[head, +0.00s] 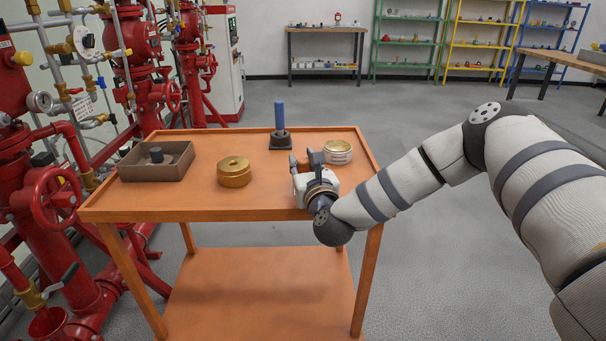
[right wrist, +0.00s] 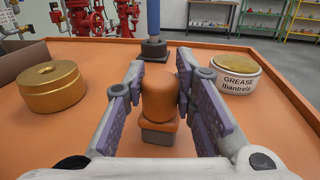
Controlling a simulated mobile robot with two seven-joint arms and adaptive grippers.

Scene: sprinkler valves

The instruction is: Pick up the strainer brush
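A blue upright handle (head: 280,115) on a dark square base (head: 281,140) stands at the back of the orange table; I take it to be the strainer brush. It also shows in the right wrist view (right wrist: 153,20), straight ahead beyond my fingers. My right gripper (head: 304,160) is over the table's front right, nearer than the blue handle and apart from it. In the right wrist view its fingers (right wrist: 158,78) are spread. An orange rounded piece (right wrist: 158,98) shows between them; I cannot tell what it is or whether they touch it. My left gripper is out of view.
On the orange table (head: 145,205) are a brown tray (head: 135,172) with a dark cylinder, a gold ring-shaped part (head: 234,174), and a grease tin (head: 338,152) close to my right gripper. Red valve piping (head: 50,215) stands at the left.

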